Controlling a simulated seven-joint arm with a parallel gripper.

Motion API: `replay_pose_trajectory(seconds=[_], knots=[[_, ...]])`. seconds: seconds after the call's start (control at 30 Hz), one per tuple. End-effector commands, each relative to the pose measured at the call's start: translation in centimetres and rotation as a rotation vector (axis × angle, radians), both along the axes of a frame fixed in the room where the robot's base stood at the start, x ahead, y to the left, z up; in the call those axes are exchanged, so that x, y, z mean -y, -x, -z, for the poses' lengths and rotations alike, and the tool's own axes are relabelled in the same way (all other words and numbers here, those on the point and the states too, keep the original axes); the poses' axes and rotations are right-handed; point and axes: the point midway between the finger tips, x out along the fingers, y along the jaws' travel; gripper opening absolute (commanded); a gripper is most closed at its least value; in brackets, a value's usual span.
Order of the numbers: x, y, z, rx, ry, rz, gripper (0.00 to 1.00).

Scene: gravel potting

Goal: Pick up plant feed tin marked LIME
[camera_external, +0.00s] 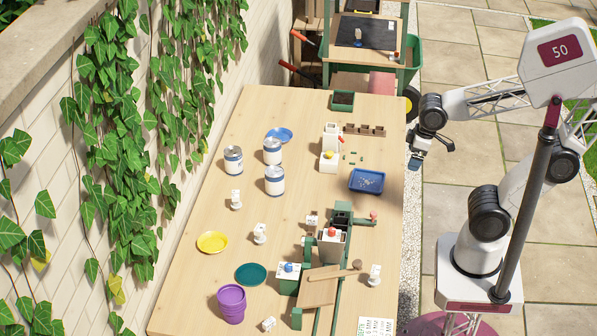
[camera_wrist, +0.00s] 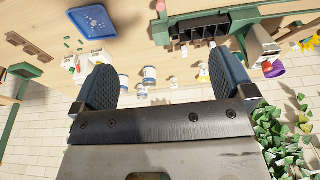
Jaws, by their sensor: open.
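Three white tins with blue bands stand upright on the wooden table: a left tin (camera_external: 233,160), a back tin (camera_external: 272,151) and a front tin (camera_external: 274,181). Their lettering is too small to read, so I cannot tell which is marked LIME. Small tins also show between my fingers in the wrist view, one of them clearest (camera_wrist: 149,75), far off. My gripper (camera_external: 417,160) is at the table's right edge, well apart from the tins. In the wrist view my gripper (camera_wrist: 163,78) is open, with nothing between its fingers.
A blue saucer (camera_external: 286,132), yellow saucer (camera_external: 212,242), purple pots (camera_external: 231,304) and a green-framed bench device (camera_external: 341,222) are on the table. Ivy (camera_external: 110,130) hangs along the left wall.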

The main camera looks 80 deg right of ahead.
Motion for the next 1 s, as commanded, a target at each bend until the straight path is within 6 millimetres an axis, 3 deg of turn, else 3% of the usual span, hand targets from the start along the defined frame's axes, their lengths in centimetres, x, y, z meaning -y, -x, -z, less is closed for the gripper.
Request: replay_pose_trajectory(seconds=[0.4,0.57,0.77,1.0], knots=[[0.0,-0.1,0.0,0.002,0.0,0.0,1.0],[0.0,-1.3,0.2,0.019,-0.003,0.002,1.0],[0.3,-5.5,1.0,0.087,-0.012,0.012,1.0],[1.1,-13.3,2.9,0.224,-0.023,0.035,1.0]])
